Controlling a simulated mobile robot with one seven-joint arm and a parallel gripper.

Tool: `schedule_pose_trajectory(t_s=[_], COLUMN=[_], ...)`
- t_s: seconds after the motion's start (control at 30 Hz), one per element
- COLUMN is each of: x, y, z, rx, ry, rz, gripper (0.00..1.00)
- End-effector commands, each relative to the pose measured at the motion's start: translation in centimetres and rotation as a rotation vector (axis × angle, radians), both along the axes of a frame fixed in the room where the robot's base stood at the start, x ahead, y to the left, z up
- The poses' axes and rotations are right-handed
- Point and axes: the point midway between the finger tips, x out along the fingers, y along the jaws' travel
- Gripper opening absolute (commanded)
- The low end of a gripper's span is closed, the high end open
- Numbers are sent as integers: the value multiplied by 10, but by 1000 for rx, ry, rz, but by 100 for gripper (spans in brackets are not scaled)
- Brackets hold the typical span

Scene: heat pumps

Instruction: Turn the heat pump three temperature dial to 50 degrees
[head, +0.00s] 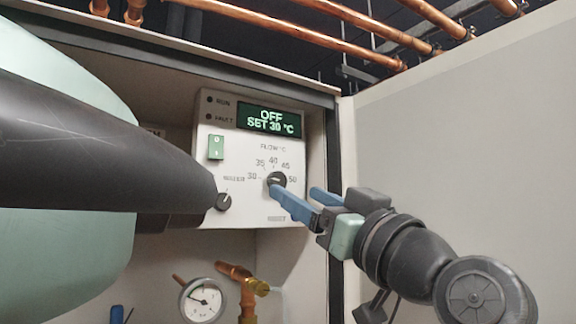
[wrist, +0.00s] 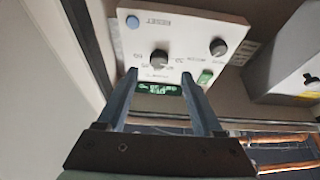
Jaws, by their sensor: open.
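The temperature dial (head: 277,180) is a dark round knob on a white control panel (head: 240,165). Marks from 30 to 50 run around it. The display (head: 269,120) reads OFF and SET 30 °C. The dial's pointer is too small to read. My gripper (head: 296,190) has blue fingers and is open in front of the panel. One fingertip overlaps the dial's lower edge in the head view; the other is to its right. In the wrist view the dial (wrist: 158,59) shows between and just beyond the fingertips (wrist: 160,73). I cannot tell whether they touch it.
A green switch (head: 216,147) and a smaller dark knob (head: 223,201) are left of the dial. A blue reset button (wrist: 132,22) shows in the wrist view. A pressure gauge (head: 202,300) and copper valve (head: 250,285) are below. The cabinet side wall (head: 470,150) is at right.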

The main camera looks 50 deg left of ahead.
Motion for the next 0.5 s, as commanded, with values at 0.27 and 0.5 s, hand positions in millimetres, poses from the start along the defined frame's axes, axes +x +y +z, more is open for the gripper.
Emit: schedule_pose_trajectory(t_s=[0.27, 0.5], x=[3, 4], y=[38, 46], z=[18, 18], rx=[0, 0], ry=[2, 0], rz=[1, -1], gripper=[68, 68])
